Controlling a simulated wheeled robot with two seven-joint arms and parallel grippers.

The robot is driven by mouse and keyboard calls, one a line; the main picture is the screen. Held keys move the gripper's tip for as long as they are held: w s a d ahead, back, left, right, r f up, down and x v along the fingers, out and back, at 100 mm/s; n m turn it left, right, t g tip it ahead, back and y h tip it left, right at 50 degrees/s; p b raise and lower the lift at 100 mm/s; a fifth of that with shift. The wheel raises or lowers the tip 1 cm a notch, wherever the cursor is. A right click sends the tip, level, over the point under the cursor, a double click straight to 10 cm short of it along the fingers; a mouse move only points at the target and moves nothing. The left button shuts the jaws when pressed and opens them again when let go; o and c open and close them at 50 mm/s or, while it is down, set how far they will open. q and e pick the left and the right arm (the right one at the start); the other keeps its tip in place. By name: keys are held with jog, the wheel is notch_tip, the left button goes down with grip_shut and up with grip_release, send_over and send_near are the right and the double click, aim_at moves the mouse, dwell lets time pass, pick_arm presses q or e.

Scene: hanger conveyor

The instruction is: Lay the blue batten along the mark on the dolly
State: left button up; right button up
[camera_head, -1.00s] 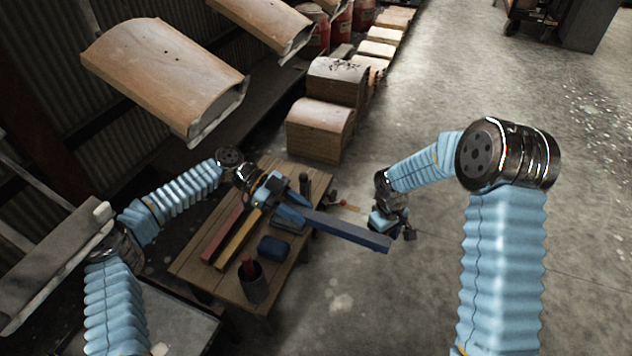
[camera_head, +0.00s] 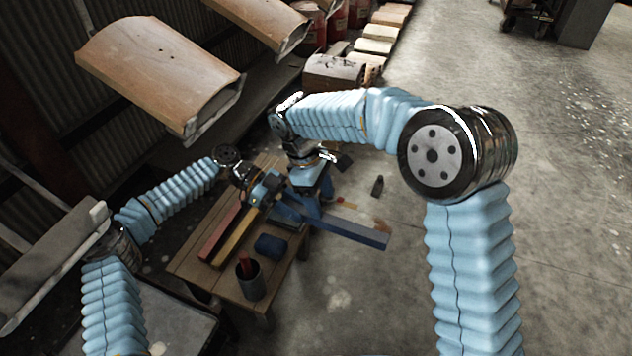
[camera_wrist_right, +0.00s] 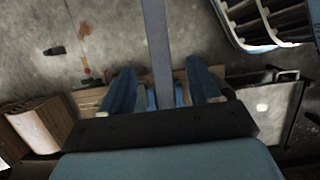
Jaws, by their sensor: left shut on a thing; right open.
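The blue batten (camera_head: 348,232) sticks out to the right past the bench edge, over the floor. My left gripper (camera_head: 277,197) is shut on its near-bench end. My right gripper (camera_head: 308,203) is open above the batten, close beside my left gripper. In the right wrist view the batten (camera_wrist_right: 158,45) runs down between the two spread fingers of my right gripper (camera_wrist_right: 162,88), with gaps on both sides. Whether the fingers reach down around it is hard to tell. No mark is visible, and I cannot identify the dolly for certain.
The wooden bench (camera_head: 187,262) holds a red batten (camera_head: 219,231), a yellow batten (camera_head: 234,238), a blue block (camera_head: 271,245) and a dark cup (camera_head: 250,280). A wheeled cart (camera_head: 527,18) stands far off at upper right. Curved wooden pieces (camera_head: 155,75) hang at upper left.

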aim_at(327, 218)
jog(key=x, duration=0.6)
jog(key=shift+f, duration=0.35)
jog(key=shift+c, duration=0.2)
jog(key=c, duration=0.9)
pick_arm(q)
jog(key=o, duration=1.2)
pick_arm(e)
jog(key=shift+c, duration=0.9)
